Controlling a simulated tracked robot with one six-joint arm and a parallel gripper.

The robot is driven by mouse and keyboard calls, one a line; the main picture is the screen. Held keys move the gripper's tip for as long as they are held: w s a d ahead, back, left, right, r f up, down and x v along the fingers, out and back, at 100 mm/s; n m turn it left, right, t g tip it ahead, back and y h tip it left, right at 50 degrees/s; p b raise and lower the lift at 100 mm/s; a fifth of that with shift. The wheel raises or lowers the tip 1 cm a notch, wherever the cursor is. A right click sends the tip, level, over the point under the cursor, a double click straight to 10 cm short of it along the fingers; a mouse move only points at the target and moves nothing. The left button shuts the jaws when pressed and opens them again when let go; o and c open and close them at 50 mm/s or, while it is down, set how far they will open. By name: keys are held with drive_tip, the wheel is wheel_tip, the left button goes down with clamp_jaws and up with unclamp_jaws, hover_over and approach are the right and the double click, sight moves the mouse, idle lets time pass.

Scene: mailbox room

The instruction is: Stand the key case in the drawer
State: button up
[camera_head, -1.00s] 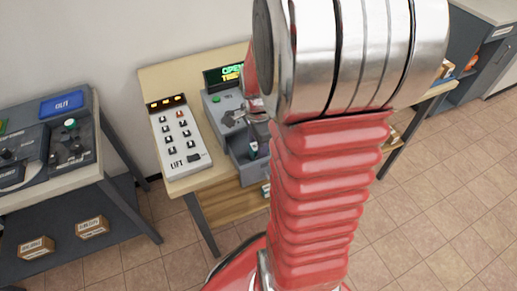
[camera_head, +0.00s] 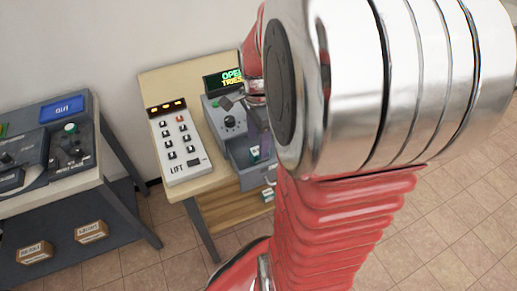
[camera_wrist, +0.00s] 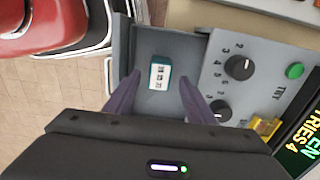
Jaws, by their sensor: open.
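A small teal case with a white label (camera_wrist: 160,76), which looks like the key case, is inside the open grey drawer (camera_wrist: 122,52). In the head view the case (camera_head: 254,153) shows as a small teal and white patch in the drawer (camera_head: 243,175). I cannot tell whether it stands or lies. My gripper (camera_wrist: 159,80) is open above the drawer, its two purple fingers apart on either side of the case in the wrist view. Contact cannot be seen. In the head view my arm hides part of the gripper and the drawer's right side.
The drawer belongs to a grey box with dials (camera_head: 230,123) and a lit display (camera_head: 225,80). A white LIFT keypad (camera_head: 179,145) stands left of it on the wooden table. A panel with an OUT sign (camera_head: 62,107) stands farther left.

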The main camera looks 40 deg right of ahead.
sight(255, 151)
drive_tip(key=shift+r, duration=2.75)
drive_tip(key=s+a+r+n+t, duration=0.2)
drive_tip(key=a+r+n, duration=0.1)
drive_tip(key=a+n, duration=0.7)
drive_tip(key=s+a+r+n+t, duration=0.2)
drive_tip(key=a+r+n+t, duration=0.1)
drive_tip(key=a+n, duration=0.7)
drive_tip(key=shift+s+r+n+t, duration=0.15)
drive_tip(key=shift+s+n+t, duration=0.2)
drive_tip(key=shift+n, duration=0.25)
drive_tip(key=shift+c, duration=0.3)
